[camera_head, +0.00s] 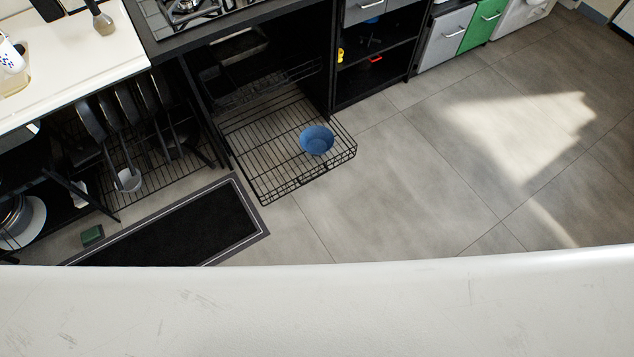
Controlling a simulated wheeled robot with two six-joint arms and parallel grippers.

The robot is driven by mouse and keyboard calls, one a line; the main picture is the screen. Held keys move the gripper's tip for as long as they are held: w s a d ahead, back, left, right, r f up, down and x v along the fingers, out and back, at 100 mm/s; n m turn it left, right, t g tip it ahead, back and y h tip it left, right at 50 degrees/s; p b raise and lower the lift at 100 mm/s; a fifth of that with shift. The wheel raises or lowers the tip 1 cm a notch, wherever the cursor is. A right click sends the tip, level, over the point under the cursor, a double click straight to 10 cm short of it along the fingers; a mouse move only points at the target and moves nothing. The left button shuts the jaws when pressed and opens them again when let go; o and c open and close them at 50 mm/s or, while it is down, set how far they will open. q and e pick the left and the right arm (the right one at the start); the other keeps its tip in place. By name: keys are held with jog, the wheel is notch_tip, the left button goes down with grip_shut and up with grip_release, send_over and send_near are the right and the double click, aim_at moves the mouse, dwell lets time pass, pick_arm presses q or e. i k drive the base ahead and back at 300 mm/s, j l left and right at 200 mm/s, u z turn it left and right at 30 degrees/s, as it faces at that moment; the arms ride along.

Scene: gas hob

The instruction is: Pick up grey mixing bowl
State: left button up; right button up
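No bowl in the camera_head view is clearly the grey mixing bowl. A grey metallic rounded vessel (13,214) stands on the low shelf at the far left, partly cut off by the picture edge; I cannot tell if it is that bowl. A blue bowl (317,139) sits upright in the pulled-out black wire basket (262,186) under the hob. Neither of my grippers is in view.
A black mat (185,228) lies on the floor in front of the left cabinet, with a small green block (92,236) beside it. The hob (190,12) is above the basket. The grey floor (420,180) at centre right is clear.

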aim_at(129, 184)
jog(key=u, duration=1.55)
